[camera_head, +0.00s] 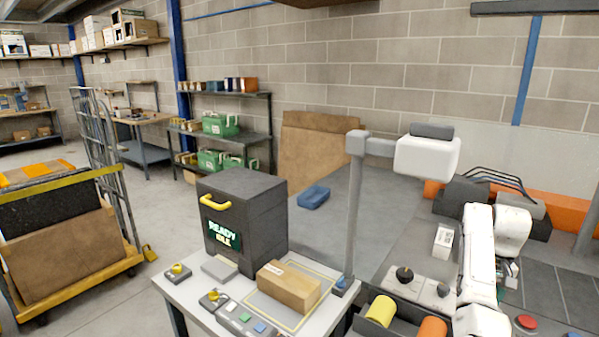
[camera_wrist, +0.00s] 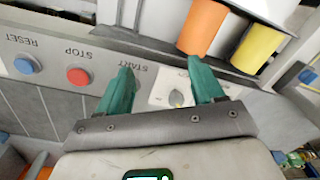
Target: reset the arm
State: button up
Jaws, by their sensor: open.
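My arm (camera_head: 478,255) is white and reaches down the right side of the head view; its gripper end is not clear there. In the wrist view my gripper (camera_wrist: 160,70) has two green fingers, spread apart with nothing between them. Beyond the fingers is a grey panel with a blue button (camera_wrist: 27,65) by the word RESET and a red button (camera_wrist: 78,76) by the word STOP. An orange cylinder (camera_wrist: 202,24) and a yellow cylinder (camera_wrist: 259,48) lie past the fingertips.
The cylinders' dark tray (camera_head: 401,322) stands at the front. Left of it, a white table (camera_head: 190,300) bears a cardboard box (camera_head: 289,286), a dark cabinet (camera_head: 243,217) and small controls. A grey post (camera_head: 353,210) rises behind. A loaded cart (camera_head: 65,245) stands at left. Floor beyond is mostly clear.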

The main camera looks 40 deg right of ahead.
jog(key=w+a+f+n+t+h, duration=0.1)
jog(key=w+a+f+n, duration=0.15)
jog(key=a, duration=0.75)
jog(key=w+a+f+n+t, duration=0.1)
jog(key=w+a+f+n, duration=0.2)
jog(key=a, duration=0.8)
jog(key=w+a+f+n+t+h, duration=0.15)
jog(key=a+f, duration=0.35)
jog(key=a, duration=0.5)
jog(key=s+a+r+n+t+y, duration=0.15)
jog(key=s+a, duration=0.25)
jog(key=a, duration=1)
jog(key=s+f+g, duration=0.4)
jog(key=s+f, duration=0.2)
jog(key=s, duration=0.5)
jog(key=shift+s+d+y+b, duration=0.2)
jog(key=shift+d+y+b, duration=0.1)
jog(key=shift+d+b, duration=0.15)
jog(key=shift+c, duration=0.4)
